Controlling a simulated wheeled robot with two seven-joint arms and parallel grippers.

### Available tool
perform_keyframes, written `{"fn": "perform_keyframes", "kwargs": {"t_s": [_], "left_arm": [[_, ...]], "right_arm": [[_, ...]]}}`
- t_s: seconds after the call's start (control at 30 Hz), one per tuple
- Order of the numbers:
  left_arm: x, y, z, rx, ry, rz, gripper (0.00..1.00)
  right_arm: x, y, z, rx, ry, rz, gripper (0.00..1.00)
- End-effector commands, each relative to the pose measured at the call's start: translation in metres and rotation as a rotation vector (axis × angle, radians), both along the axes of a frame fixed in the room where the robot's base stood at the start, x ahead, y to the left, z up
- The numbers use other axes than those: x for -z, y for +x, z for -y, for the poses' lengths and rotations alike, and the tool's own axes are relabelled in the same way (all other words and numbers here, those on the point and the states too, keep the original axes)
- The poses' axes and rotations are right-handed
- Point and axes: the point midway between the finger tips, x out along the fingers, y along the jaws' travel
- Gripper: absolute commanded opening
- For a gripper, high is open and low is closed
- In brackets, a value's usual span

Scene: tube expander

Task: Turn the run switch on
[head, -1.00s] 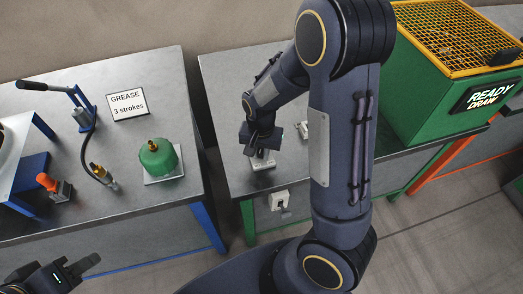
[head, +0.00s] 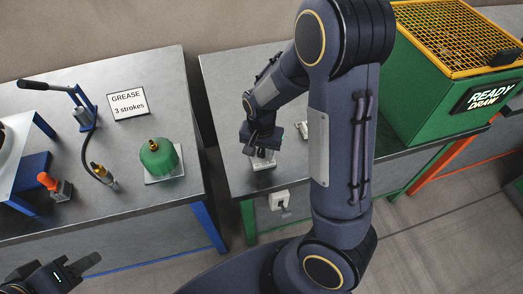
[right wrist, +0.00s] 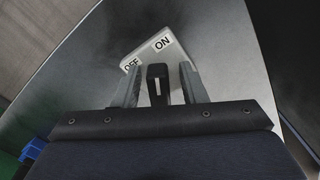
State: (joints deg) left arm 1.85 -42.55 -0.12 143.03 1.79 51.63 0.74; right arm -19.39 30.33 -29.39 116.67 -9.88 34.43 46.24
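The run switch is a pale box with ON and OFF labels (right wrist: 172,50) in the right wrist view. Its black lever (right wrist: 157,76), with a white mark, stands between the fingers of my right gripper (right wrist: 161,86), on the OFF side. The fingers are open, with a visible gap on each side of the lever. In the head view the switch box (head: 263,164) sits on the right-hand bench, under my right gripper (head: 262,150), which hides part of it. My left gripper (head: 90,267) is at the lower left, away from the benches' objects; its finger opening is unclear.
Another pale switch box (head: 280,200) is on the bench's front edge. A green machine with a yellow grille (head: 455,40) and a READY DRAW sign (head: 487,93) stands right. The left bench (head: 150,75) holds a grease pump (head: 82,105), a green cylinder (head: 158,157) and an orange-topped switch (head: 52,184).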

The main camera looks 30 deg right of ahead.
Motion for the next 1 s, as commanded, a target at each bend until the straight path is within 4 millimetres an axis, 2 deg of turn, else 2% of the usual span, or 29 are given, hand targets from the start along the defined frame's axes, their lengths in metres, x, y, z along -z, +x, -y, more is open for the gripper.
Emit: {"fn": "perform_keyframes", "kwargs": {"t_s": [0.17, 0.4, 0.53, 0.7, 1.0], "left_arm": [[-0.002, 0.000, 0.000, 0.000, 0.000, 0.000, 0.36], [-0.006, 0.000, 0.000, 0.000, 0.000, 0.000, 0.36], [-0.007, 0.000, 0.000, 0.000, 0.000, 0.000, 0.36], [-0.008, 0.000, 0.000, 0.000, 0.000, 0.000, 0.36], [-0.008, 0.000, 0.000, 0.000, 0.000, 0.000, 0.36]], "right_arm": [[-0.015, 0.001, 0.000, -0.001, 0.000, 0.004, 0.38], [-0.056, 0.001, -0.001, -0.001, 0.002, 0.006, 0.38], [-0.071, 0.001, 0.000, 0.000, 0.001, 0.004, 0.38], [-0.078, 0.000, 0.000, 0.000, 0.000, 0.001, 0.38], [-0.078, 0.000, 0.000, 0.000, 0.000, 0.000, 0.38]]}}
